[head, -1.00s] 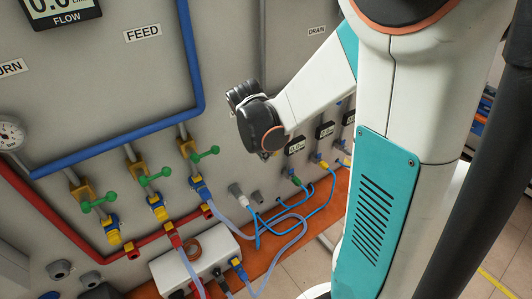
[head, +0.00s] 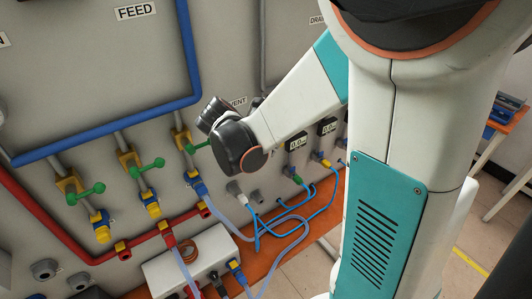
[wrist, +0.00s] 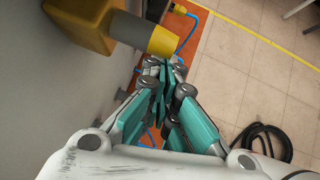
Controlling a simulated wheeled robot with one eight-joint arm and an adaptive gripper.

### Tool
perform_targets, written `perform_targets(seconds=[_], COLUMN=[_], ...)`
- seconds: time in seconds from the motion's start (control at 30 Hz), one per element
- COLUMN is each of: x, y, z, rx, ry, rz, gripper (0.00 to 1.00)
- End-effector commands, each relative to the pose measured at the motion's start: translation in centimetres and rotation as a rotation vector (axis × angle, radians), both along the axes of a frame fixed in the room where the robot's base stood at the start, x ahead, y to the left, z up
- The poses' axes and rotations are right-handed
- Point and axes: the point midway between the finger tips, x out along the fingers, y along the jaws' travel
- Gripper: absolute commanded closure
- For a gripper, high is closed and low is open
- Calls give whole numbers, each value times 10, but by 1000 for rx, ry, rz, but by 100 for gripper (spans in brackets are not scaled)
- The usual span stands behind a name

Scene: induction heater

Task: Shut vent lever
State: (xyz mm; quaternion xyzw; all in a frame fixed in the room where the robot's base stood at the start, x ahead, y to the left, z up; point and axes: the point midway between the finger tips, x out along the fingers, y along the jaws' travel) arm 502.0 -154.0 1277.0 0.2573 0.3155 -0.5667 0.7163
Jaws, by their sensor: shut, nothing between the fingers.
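My gripper (wrist: 164,78) is shut and empty in the wrist view, its teal fingers together. Its fingertips are close to the end of a yellow collar (wrist: 160,42) on a yellow valve body (wrist: 80,22); I cannot tell whether they touch. In the head view, a wall label (head: 238,101) ending in "ENT" shows beside my arm's dark wrist. That wrist hides the wall below the label, and my fingers are not visible there. I cannot make out the vent lever in either view.
Three valves with green levers (head: 90,190) (head: 147,167) (head: 197,147) line the panel at left. A blue pipe (head: 110,130) and a red pipe (head: 80,245) run along it. A white box (head: 185,268) with hoses sits on the orange shelf (head: 255,280). Tiled floor lies at right.

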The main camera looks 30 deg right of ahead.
Motion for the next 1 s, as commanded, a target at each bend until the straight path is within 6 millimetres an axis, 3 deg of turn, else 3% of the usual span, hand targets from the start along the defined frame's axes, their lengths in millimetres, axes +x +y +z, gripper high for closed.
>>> perform_targets(seconds=[0.1, 1.0], x=[1, 1], y=[-4, -29], z=[-7, -2], rx=[-104, -96], ry=[-4, -3], rz=[3, -3], gripper=[100, 100])
